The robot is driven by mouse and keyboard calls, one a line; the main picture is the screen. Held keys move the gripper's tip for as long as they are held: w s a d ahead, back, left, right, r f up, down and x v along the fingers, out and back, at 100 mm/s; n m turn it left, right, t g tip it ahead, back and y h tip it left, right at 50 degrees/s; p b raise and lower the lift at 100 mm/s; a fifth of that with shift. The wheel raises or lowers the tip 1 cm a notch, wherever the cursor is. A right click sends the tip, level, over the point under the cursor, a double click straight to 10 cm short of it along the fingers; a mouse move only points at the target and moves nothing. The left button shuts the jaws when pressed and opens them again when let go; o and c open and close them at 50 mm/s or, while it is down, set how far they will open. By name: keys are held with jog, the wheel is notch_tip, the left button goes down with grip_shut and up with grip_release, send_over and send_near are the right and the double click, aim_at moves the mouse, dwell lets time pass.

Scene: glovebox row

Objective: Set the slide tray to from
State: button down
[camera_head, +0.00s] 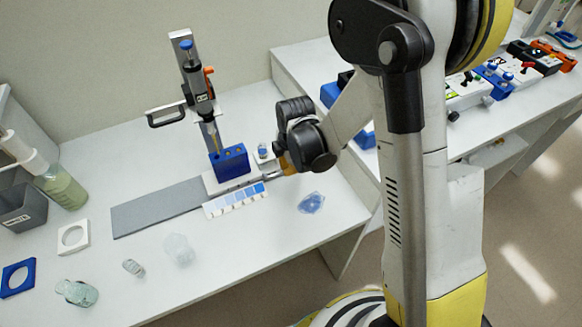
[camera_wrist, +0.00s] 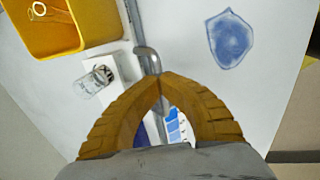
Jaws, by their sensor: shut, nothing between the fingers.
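The slide tray appears to be the white carriage (camera_head: 230,182) with a blue block (camera_head: 230,163) on it, at the right end of a long grey track (camera_head: 158,207). A strip of blue shades (camera_head: 235,199) lies along its front side and partly shows in the wrist view (camera_wrist: 174,128). A metal bar with a curved piece (camera_wrist: 147,60) stands at the fingertips in the wrist view. My gripper (camera_head: 284,166) is at the tray's right side, fingertips together (camera_wrist: 161,80) and empty. I cannot tell whether it touches the bar.
A pipette stand (camera_head: 197,85) rises behind the blue block. A small vial (camera_head: 263,150) is close to my gripper; a yellow bin (camera_wrist: 83,18) is near it in the wrist view. A blue shield-shaped piece (camera_head: 311,203) lies right.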

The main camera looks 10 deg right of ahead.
jog(key=s+a, duration=0.1)
jog(key=a, duration=0.3)
jog(key=s+a, duration=0.1)
jog(key=a, duration=0.3)
jog(key=s+a, duration=0.1)
jog(key=a, duration=0.3)
jog(key=shift+a+b, duration=0.2)
jog(key=shift+b, duration=0.2)
jog(key=c, duration=1.5)
grip_release()
jog(key=shift+r, duration=0.1)
notch_tip(320, 180, up, 12)
jog(key=s, duration=0.2)
jog(key=shift+d+f, duration=0.2)
jog(key=shift+d, duration=0.1)
